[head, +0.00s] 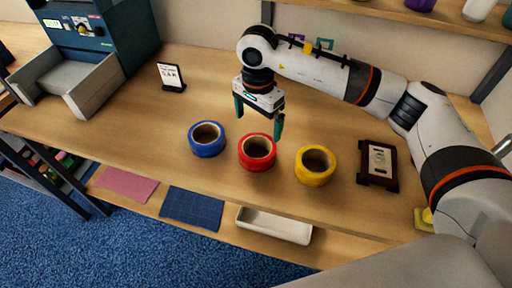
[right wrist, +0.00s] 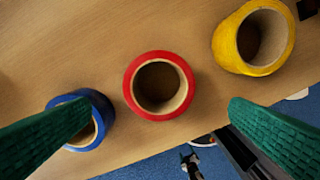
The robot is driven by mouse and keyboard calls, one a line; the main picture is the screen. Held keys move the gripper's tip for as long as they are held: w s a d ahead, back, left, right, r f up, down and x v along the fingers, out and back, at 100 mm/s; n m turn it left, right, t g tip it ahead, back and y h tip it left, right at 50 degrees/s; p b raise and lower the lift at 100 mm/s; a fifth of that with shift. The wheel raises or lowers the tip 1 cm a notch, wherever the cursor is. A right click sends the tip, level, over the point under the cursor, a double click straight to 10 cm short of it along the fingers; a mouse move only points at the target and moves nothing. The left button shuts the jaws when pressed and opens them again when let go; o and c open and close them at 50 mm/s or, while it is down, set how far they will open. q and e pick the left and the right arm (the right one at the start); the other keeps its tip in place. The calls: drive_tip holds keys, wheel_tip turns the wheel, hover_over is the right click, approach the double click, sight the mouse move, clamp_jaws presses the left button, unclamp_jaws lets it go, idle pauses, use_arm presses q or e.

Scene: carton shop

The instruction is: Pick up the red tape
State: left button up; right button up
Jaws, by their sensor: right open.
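The red tape (head: 257,152) is a roll lying flat on the wooden table, between the blue tape (head: 207,139) and the yellow tape (head: 315,165). My right gripper (head: 259,125) is open and empty, with teal fingers, above and just behind the red tape. In the right wrist view the red tape (right wrist: 160,85) sits near the middle, beyond the two green fingertips (right wrist: 160,110), which stand apart on either side. The left finger covers part of the blue tape (right wrist: 88,118) there. My left gripper is not in view.
A dark framed stand (head: 378,165) is right of the yellow tape. A small sign (head: 171,77) and a teal machine (head: 95,35) are at the left. A white tray (head: 274,226) lies on the lower shelf. The table left of the blue tape is clear.

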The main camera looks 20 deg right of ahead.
sight(257, 146)
wheel_tip(257, 146, down, 6)
drive_tip(key=shift+r+p, duration=0.15)
drive_tip(key=shift+p, duration=0.6)
drive_tip(key=shift+a+f, duration=0.1)
drive_tip(key=shift+f, duration=0.25)
wheel_tip(257, 146, down, 4)
drive_tip(key=shift+r+p, duration=0.15)
drive_tip(key=shift+p, duration=0.85)
drive_tip(key=shift+f, duration=0.4)
drive_tip(key=shift+c, duration=0.2)
drive_tip(key=shift+w, duration=0.1)
drive_tip(key=c, duration=0.7)
